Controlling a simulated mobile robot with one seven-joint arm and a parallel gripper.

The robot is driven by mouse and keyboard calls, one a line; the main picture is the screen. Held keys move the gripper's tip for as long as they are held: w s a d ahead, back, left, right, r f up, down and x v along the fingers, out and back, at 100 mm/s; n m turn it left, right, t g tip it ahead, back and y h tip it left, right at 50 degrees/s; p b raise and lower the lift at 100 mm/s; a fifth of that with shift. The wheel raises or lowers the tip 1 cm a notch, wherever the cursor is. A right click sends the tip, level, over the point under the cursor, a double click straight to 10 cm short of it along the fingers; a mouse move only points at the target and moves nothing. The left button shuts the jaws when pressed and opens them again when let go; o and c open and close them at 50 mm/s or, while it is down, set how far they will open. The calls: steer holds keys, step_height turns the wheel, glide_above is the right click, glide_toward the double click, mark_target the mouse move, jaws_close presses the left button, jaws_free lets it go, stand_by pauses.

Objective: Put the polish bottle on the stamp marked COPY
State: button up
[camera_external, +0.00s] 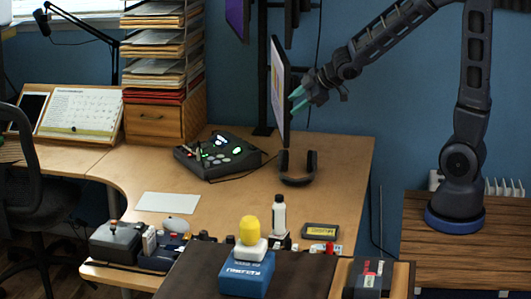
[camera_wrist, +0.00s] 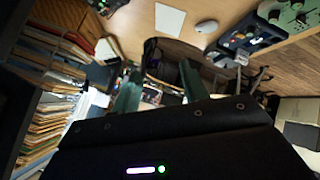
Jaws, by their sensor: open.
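My gripper (camera_external: 303,95) is open and empty, high above the desk beside the monitor. Its two teal fingers also show apart in the wrist view (camera_wrist: 160,92). A white bottle with a dark cap (camera_external: 279,216) stands upright near the desk's front edge, far below my gripper. It may be the polish bottle, but its label is not readable. Small stamp-like items (camera_external: 150,242) stand at the front left of the desk. A small block with red (camera_external: 370,274) sits at the front right. No COPY marking is readable, so I cannot tell which stamp bears it.
A blue box (camera_external: 247,274) with a white and yellow piece on top stands in front. The monitor (camera_external: 278,72) is close to my gripper. Headphones (camera_external: 298,168) and a control panel (camera_external: 216,154) lie on the desk. A white sheet (camera_external: 168,202) lies on mostly clear desk.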

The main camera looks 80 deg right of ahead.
steer(key=s+a+r+m+g, duration=0.1)
steer(key=s+a+r+m, duration=0.1)
steer(key=s, duration=0.7)
steer(key=s+a+r+m+g+y, duration=0.1)
steer(key=s+a+r+m+g, duration=0.1)
steer(key=s+a, duration=0.3)
steer(key=s+a+r+m+g, duration=0.1)
steer(key=s+a+r, duration=0.2)
steer(key=s, duration=1.1)
steer(key=shift+a+r+m+g+y, duration=0.4)
steer(key=shift+r, duration=0.25)
